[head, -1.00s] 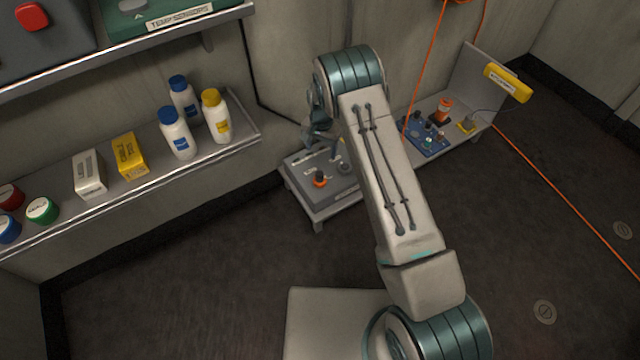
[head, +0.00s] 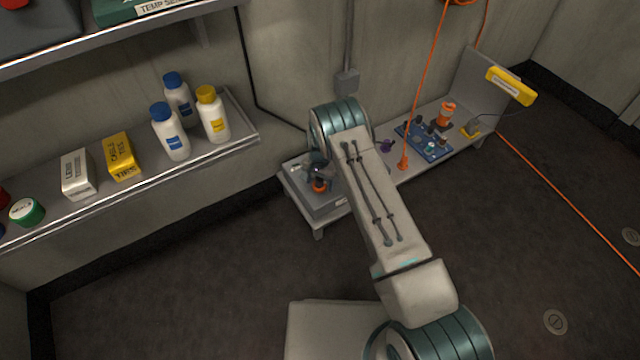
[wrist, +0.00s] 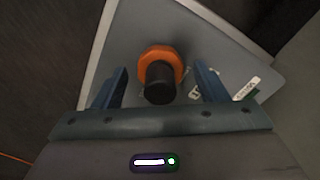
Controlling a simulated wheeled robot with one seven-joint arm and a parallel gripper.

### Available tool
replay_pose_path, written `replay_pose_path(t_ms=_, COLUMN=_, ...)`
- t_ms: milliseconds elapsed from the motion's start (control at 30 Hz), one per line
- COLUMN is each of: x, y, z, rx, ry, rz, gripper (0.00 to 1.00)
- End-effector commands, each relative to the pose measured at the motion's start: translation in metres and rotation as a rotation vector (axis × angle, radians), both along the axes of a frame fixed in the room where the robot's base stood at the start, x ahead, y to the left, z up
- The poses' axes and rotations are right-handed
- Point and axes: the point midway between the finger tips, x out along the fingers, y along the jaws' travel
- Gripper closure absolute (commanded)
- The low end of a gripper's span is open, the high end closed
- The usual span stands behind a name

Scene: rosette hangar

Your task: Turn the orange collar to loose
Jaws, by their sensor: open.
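The orange collar (wrist: 161,57) sits around the base of a black cylindrical knob (wrist: 159,84) on a grey panel (wrist: 210,45). In the wrist view my gripper (wrist: 163,80) is open, with one blue finger on each side of the knob and collar and visible gaps between. In the head view the orange collar (head: 319,186) shows on the grey box at the left end of the low bench, and my gripper (head: 318,170) is just above it, partly hidden by my arm. A small white label (wrist: 246,88) lies right of the fingers; its text is unreadable.
An orange cord (head: 424,85) hangs down to the bench. A shelf with bottles (head: 215,115) and boxes (head: 122,156) is at left.

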Motion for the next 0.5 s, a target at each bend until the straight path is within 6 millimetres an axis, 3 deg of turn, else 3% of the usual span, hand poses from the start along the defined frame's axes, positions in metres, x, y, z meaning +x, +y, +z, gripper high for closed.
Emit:
replay_pose_path(t_ms=333, x=0.0004, y=0.0001, z=-0.0034, rx=0.001, ry=-0.001, rz=0.000, gripper=0.34)
replay_pose_path(t_ms=500, x=0.0002, y=0.0000, z=-0.0034, rx=0.000, ry=0.000, rz=0.000, gripper=0.79)
